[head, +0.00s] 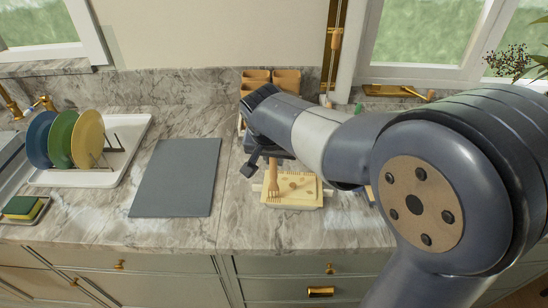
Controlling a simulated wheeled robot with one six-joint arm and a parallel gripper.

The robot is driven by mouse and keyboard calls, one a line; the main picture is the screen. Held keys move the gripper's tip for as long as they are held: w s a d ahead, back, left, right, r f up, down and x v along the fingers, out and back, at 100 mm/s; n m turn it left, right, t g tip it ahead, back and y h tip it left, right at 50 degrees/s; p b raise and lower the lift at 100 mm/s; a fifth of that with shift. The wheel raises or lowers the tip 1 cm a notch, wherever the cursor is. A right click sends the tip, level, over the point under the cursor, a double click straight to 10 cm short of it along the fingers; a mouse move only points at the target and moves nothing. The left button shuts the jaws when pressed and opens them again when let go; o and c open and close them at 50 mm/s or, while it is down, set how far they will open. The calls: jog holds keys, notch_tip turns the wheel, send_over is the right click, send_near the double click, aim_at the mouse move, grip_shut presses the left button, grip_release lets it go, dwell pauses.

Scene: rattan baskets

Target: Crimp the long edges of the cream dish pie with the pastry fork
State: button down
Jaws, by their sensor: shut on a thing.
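The cream dish pie (300,192) sits on the counter right of centre, a pale yellow rectangle with small cut-outs in its top and a cream rim. My gripper (265,160) is above its back left part, shut on the wooden pastry fork (274,180). The fork hangs upright with its tines down, over the left part of the pie. I cannot tell whether the tines touch the crust. My arm and gripper hide part of the pie's back side.
A grey mat (176,178) lies left of the pie. Farther left, a white tray (128,150) holds a rack with blue, green and yellow plates (88,138). A sponge (20,207) lies at the left edge. Terracotta-coloured containers (287,80) stand behind my gripper. Counter in front is clear.

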jog(key=shift+r+p, duration=1.9)
jog(key=shift+r, duration=1.15)
jog(key=shift+d, duration=0.1)
